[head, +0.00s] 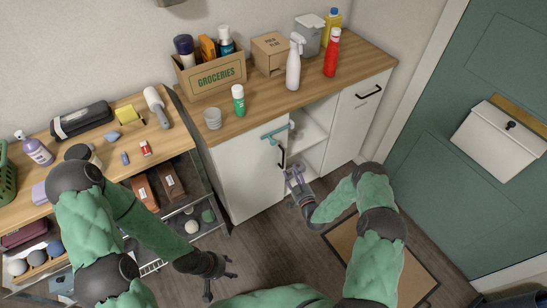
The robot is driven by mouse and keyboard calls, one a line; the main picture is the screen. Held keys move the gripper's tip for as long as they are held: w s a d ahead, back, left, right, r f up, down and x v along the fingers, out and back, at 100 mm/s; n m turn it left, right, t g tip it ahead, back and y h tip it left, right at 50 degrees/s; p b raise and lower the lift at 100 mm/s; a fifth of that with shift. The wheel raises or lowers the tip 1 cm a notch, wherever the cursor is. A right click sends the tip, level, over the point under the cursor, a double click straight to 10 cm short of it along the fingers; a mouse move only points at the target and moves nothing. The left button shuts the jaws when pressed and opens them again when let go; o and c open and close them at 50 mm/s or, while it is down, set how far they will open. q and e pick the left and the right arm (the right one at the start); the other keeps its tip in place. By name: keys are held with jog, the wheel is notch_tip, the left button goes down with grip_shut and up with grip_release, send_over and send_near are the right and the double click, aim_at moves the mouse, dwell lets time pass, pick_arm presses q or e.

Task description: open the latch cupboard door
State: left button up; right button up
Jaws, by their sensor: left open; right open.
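The white cupboard door (243,175) is on the left of the wood-topped cabinet in the head view. A teal latch (274,134) lies across its upper right corner. A black handle (282,158) stands upright near the door's right edge. My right gripper (291,170) is open, just below and right of this handle; I cannot tell whether it touches the handle or the door. My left gripper (221,275) is open and empty, low in front of the cabinet, away from the door. I cannot tell whether the door is slightly ajar.
White open shelves (311,127) show right of the door, beside another door with a black handle (369,91). A groceries box (214,77), a spray bottle (294,64) and other bottles stand on the cabinet top (262,99). A cluttered bench (155,135) stands left. Wood floor (262,235) lies in front.

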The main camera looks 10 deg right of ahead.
jog(key=w+b, duration=0.1)
jog(key=w, duration=0.2)
jog(key=w+a+b, duration=0.1)
jog(key=w, duration=0.2)
jog(key=w+b, duration=0.1)
jog(key=w, duration=0.3)
jog(key=shift+a, duration=0.25)
grip_shut()
